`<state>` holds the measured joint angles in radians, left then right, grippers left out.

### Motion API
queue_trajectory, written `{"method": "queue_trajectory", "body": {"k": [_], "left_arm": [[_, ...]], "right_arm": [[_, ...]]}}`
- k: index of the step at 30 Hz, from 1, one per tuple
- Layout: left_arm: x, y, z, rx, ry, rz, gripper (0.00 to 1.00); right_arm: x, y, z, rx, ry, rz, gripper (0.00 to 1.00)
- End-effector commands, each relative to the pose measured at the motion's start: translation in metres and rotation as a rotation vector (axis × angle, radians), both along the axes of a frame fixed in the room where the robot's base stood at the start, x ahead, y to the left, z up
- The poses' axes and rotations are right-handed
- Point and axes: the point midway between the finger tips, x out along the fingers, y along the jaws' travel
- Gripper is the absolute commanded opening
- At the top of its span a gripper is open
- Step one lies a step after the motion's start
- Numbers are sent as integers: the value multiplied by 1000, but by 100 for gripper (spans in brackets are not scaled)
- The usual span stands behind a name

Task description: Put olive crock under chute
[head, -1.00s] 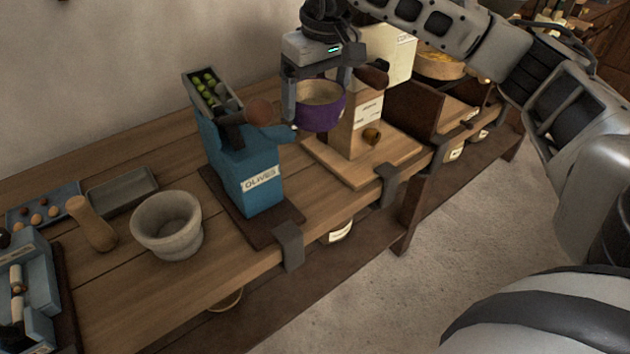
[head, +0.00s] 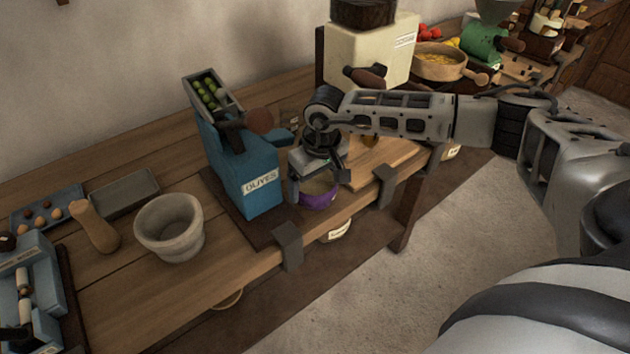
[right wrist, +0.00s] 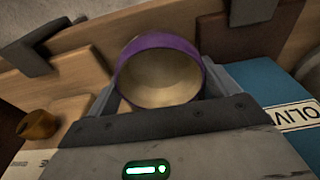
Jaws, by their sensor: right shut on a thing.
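A small purple crock (head: 319,198) with a pale inside is held by my right gripper (head: 318,185), low beside the blue olive machine. In the right wrist view the crock (right wrist: 160,75) sits between the two fingers, and its inside looks empty. The blue machine (head: 245,180), labelled OLIVES, has a tray of green olives on top and a short blue spout (head: 283,138) on its right side. The crock is to the right of and lower than the spout, apart from the machine's body. Whether it touches the bench is unclear. My left gripper is out of view.
A dark bracket (head: 289,245) clamps the machine's base at the bench edge, with another bracket (head: 384,187) to the right. A stone mortar (head: 170,226), a wooden pestle (head: 95,225) and a grey tray (head: 124,192) stand left. A cream machine (head: 370,52) stands behind my right arm.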

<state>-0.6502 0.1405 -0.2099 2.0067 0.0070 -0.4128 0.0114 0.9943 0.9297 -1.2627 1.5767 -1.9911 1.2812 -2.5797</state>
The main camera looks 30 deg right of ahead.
Motion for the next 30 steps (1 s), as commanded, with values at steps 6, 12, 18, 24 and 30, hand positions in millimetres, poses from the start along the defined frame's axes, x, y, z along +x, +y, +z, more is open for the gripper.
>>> {"method": "queue_trajectory", "body": {"k": [6,12,18,24,30], "left_arm": [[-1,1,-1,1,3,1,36],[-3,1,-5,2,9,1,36],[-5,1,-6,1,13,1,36],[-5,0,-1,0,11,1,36],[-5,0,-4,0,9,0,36]], "right_arm": [[1,0,-8,0,-4,1,54],[1,0,-11,0,-3,1,54],[0,0,-12,0,-1,0,100],[0,0,-8,0,-1,0,100],[-3,-1,18,-1,-6,0,100]]}}
